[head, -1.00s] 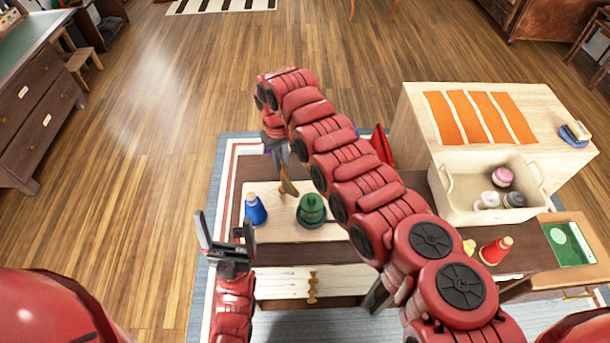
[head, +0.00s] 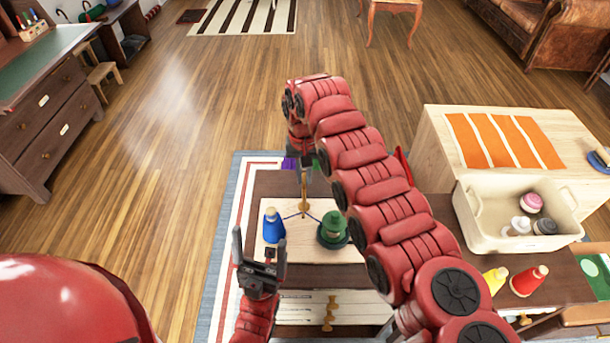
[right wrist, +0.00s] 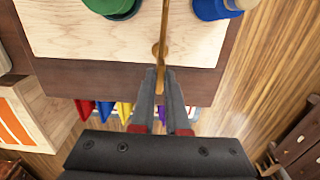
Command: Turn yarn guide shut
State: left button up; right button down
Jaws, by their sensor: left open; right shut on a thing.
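The yarn guide (head: 304,207) is a brass-coloured upright piece on a pale board (head: 300,252), between a blue yarn cone (head: 273,226) and a green one (head: 334,230). My right gripper (head: 304,168) reaches over from behind the board and is shut on the guide's upper part. In the right wrist view the guide (right wrist: 164,32) runs up from between the closed fingertips (right wrist: 166,72). My left gripper (head: 261,255) is open and empty in front of the board, pointing up.
A cream bin (head: 480,226) with several yarn spools stands right of my right arm. Behind it is a pale cabinet top (head: 450,130) with orange strips. Yellow (head: 495,279) and red (head: 529,281) cones stand at the right. The floor at left is clear.

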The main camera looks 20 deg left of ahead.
jog(key=c, duration=0.9)
grip_release()
notch_tip(320, 180, up, 9)
jog(key=shift+a+f, duration=0.1)
jog(key=shift+a, duration=0.05)
notch_tip(320, 180, up, 9)
jog(key=p, duration=0.7)
jog(key=shift+f+p, duration=0.2)
jog(key=shift+p, duration=0.15)
